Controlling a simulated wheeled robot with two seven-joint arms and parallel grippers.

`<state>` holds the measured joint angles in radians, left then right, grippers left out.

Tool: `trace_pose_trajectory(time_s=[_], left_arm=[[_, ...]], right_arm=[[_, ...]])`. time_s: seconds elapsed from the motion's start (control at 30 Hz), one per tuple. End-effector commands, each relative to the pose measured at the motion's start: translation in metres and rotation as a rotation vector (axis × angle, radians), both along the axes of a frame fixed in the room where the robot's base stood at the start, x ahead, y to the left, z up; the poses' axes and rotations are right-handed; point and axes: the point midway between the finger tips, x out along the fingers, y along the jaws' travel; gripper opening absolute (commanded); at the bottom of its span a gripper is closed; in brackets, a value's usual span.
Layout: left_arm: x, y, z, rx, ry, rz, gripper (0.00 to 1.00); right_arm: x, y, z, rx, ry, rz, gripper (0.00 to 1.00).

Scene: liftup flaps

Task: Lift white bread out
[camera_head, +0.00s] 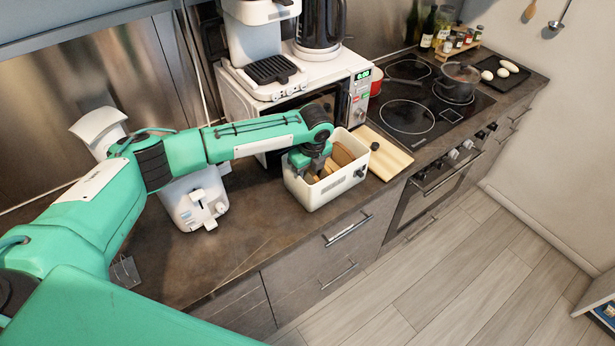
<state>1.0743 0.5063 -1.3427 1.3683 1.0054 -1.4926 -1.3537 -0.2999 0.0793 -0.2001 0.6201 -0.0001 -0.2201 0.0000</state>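Brown and tan slices of bread (342,156) stand in an open white box-shaped container (318,197) on the counter. I cannot tell which slice is the white bread. My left gripper (314,172) points down into the left part of the container, close beside the slices. Its fingertips are small and partly hidden, so I cannot tell whether it is open, shut or touching bread. My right gripper is not in view.
A white microwave (358,92) with a coffee machine and a dark kettle (320,25) on top stands right behind the container. A wooden board (392,158) lies to its right, beside the black hob (405,115). A white appliance (195,203) stands left; counter between is clear.

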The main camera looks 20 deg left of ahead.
Motion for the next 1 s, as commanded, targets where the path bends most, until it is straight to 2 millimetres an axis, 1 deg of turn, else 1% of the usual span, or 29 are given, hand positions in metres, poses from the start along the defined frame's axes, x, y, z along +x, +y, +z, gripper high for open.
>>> trace_pose_trajectory(time_s=[0.17,0.2,0.27,0.3,0.4,0.77,0.87,0.97,1.0], left_arm=[[0.0,0.0,-0.001,0.0,0.0,0.0,0.38],[0.0,0.0,-0.001,0.0,0.0,0.0,0.36],[0.0,0.0,-0.001,0.0,0.0,0.0,0.24],[0.0,0.0,-0.001,0.0,0.0,0.0,0.17],[0.0,0.0,-0.001,0.0,0.0,0.0,0.0],[0.0,0.0,0.001,-0.001,-0.001,0.0,0.0],[0.0,0.0,0.007,-0.001,-0.001,0.0,0.0],[0.001,-0.001,0.017,-0.003,-0.002,0.001,0.0],[0.001,-0.001,0.024,-0.003,-0.002,0.0,0.0]], right_arm=[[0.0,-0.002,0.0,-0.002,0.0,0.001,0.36],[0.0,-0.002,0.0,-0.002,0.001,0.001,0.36],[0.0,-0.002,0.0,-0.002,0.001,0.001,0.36],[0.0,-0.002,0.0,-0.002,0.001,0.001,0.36],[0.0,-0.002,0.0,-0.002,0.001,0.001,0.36],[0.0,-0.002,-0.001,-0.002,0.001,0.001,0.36],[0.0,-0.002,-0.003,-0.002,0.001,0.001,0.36],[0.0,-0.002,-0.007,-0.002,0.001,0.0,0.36],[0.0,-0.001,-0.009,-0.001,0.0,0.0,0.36]])
